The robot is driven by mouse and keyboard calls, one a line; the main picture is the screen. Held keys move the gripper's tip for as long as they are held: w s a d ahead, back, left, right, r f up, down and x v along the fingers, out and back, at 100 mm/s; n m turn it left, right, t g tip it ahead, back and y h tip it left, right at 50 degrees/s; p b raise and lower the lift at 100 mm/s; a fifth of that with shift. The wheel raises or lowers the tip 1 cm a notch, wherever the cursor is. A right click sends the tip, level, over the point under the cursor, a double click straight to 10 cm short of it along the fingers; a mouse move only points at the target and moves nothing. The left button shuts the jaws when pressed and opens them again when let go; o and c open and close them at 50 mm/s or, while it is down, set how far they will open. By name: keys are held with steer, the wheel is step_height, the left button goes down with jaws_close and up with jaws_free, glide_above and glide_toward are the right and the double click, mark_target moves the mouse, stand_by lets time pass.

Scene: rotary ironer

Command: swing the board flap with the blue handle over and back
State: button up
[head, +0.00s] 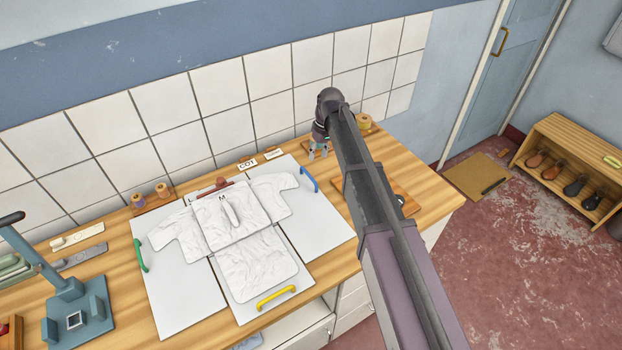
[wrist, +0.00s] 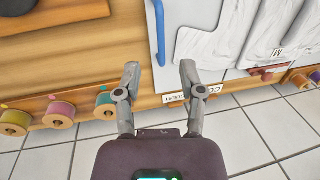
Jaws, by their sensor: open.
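The white board flap (head: 322,228) with the blue handle (head: 309,179) lies flat at the right side of the folding board. A white garment (head: 232,222) is spread on the board, one sleeve reaching over this flap. My gripper (head: 318,151) is open and empty, beyond the handle towards the tiled wall. In the wrist view the blue handle (wrist: 160,32) shows upside down along the flap's edge, ahead of my open fingers (wrist: 159,80) and apart from them. My arm hides part of the worktop right of the flap.
Flaps with a green handle (head: 141,255) and a yellow handle (head: 276,297) lie flat. Thread spools (head: 150,194) stand at the back; more (wrist: 60,114) are near my gripper. A blue-grey press (head: 78,312) stands left. The tiled wall (head: 223,92) is close behind.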

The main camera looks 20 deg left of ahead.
mark_target(312, 178)
steer(key=shift+s+a+f+b, duration=0.2)
steer(key=shift+s+f+b, duration=0.05)
steer(key=shift+f+b, duration=1.2)
steer(key=shift+s+a+f+b, duration=0.15)
steer(key=shift+s+f+b, duration=0.05)
steer(key=shift+f+b, duration=1.3)
steer(key=shift+s+a+f+b, duration=0.25)
steer(key=shift+f+b, duration=1)
steer(key=shift+f, duration=0.35)
jaws_close()
steer(key=shift+a+r, duration=0.1)
steer(key=shift+a, duration=0.15)
steer(key=shift+d, duration=0.3)
